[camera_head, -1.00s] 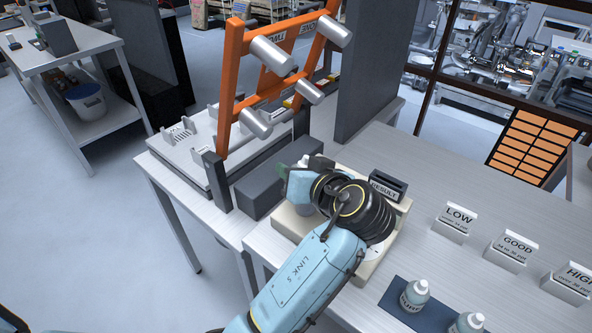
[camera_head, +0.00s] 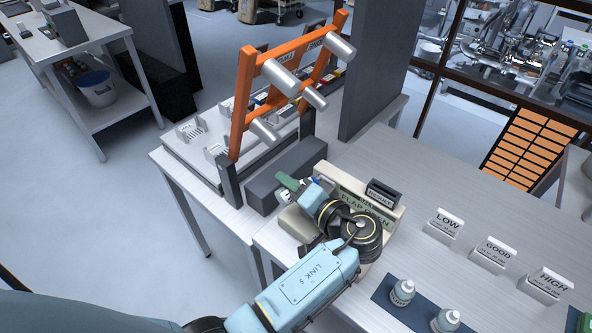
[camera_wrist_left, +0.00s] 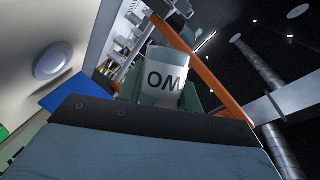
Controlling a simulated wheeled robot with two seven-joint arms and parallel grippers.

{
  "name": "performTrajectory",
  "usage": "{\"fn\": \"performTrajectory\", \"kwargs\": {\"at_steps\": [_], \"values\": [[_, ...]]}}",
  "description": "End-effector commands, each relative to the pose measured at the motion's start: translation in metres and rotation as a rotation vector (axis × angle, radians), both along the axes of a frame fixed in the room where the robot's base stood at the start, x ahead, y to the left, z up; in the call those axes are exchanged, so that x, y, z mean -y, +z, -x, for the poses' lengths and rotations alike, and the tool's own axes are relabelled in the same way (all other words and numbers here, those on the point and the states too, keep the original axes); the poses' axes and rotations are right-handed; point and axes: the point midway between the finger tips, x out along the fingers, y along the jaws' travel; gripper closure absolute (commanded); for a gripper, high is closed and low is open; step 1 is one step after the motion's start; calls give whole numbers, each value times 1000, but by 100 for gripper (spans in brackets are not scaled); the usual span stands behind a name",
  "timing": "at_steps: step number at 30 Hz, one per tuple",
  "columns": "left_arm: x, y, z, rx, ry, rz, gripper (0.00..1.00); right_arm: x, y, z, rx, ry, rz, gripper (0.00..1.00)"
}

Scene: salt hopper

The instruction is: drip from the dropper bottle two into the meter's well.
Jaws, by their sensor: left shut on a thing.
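My left gripper (camera_head: 291,183), with green fingers, is shut on the dropper bottle two, over the left part of the meter. In the left wrist view the bottle (camera_wrist_left: 163,79) is white and grey; its label shows "OM", which is part of "TWO" upside down. The head view hardly shows the bottle. The beige meter (camera_head: 392,222) stands on the table, with a raised panel reading "FLAP OPEN" (camera_head: 367,209) and a dark RESULT display (camera_head: 384,193). My wrist hides much of the meter; I cannot make out the well or the bottle's tip.
Two other bottles (camera_head: 402,293) (camera_head: 446,321) stand on a dark blue mat (camera_head: 380,292). LOW (camera_head: 443,225), GOOD (camera_head: 493,255) and HIGH (camera_head: 547,286) signs stand at the right. An orange frame (camera_head: 243,100) with grey cylinders rises behind the meter. The table between the meter and signs is clear.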

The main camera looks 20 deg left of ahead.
Motion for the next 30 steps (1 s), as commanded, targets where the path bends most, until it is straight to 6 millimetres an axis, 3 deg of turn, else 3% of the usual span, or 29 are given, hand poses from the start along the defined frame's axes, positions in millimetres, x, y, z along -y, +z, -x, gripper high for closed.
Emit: {"fn": "performTrajectory", "kwargs": {"at_steps": [3,13,30], "values": [[-3,3,2,-151,0,-176,88,0,19,0,1,0,0,64],[-2,8,2,-489,1,-565,88,0,42,-1,1,-1,0,64],[-2,8,1,-558,1,-641,88,-1,45,-1,2,-2,-2,64]]}}
